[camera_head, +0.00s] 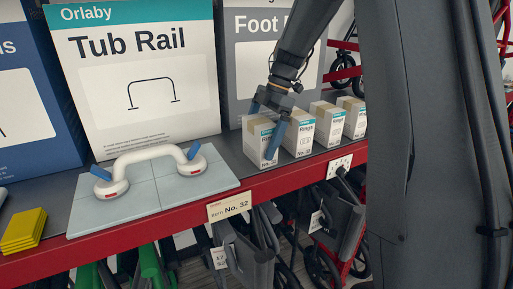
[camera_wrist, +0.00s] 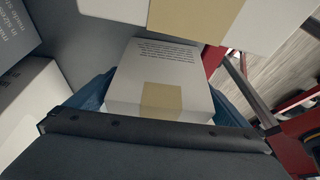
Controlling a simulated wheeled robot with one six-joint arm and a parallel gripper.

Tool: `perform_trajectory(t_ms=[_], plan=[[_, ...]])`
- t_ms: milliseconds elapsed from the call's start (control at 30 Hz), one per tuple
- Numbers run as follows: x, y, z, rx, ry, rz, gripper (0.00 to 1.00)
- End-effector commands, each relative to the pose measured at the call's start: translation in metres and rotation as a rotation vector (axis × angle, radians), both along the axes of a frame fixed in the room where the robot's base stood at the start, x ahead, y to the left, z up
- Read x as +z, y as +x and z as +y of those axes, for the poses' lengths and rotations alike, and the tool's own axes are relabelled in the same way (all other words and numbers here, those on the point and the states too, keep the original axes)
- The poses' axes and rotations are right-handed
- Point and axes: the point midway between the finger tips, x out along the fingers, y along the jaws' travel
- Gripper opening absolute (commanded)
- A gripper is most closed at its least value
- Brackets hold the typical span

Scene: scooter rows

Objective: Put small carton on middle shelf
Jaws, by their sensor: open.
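Several small white cartons with teal bands, tan tape and "Rings" lettering stand in a row on a grey shelf (camera_head: 225,165) with a red front edge. The leftmost small carton (camera_head: 254,150) is upright beside its neighbour (camera_head: 300,139). My gripper (camera_head: 266,134) is open, pointing down over the leftmost carton. One blue finger is in front of it; the other is mostly hidden. In the wrist view the carton (camera_wrist: 160,70) lies between the blue fingers of my gripper (camera_wrist: 160,92). I cannot tell whether they touch it, nor which shelf is the middle one.
A white grab handle (camera_head: 150,155) with blue levers sits on a tiled board (camera_head: 85,215) to the left. Large "Tub Rail" (camera_head: 140,85) and "Foot" (camera_head: 240,70) boxes stand behind. Yellow pads (camera_head: 23,232) lie far left. Folded items hang below the red edge.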

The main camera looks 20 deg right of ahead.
Motion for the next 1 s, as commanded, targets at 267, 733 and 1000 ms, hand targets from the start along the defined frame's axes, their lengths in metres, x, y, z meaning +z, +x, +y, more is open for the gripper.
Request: perform_trajectory(t_ms=[267, 733, 1000], plan=[[0.052, 0.007, -0.022, -0.001, -0.001, -0.004, 1.00], [0.089, 0.009, -0.037, 0.000, 0.000, 0.001, 1.00], [0.089, 0.009, -0.036, 0.000, 0.000, 0.001, 1.00]])
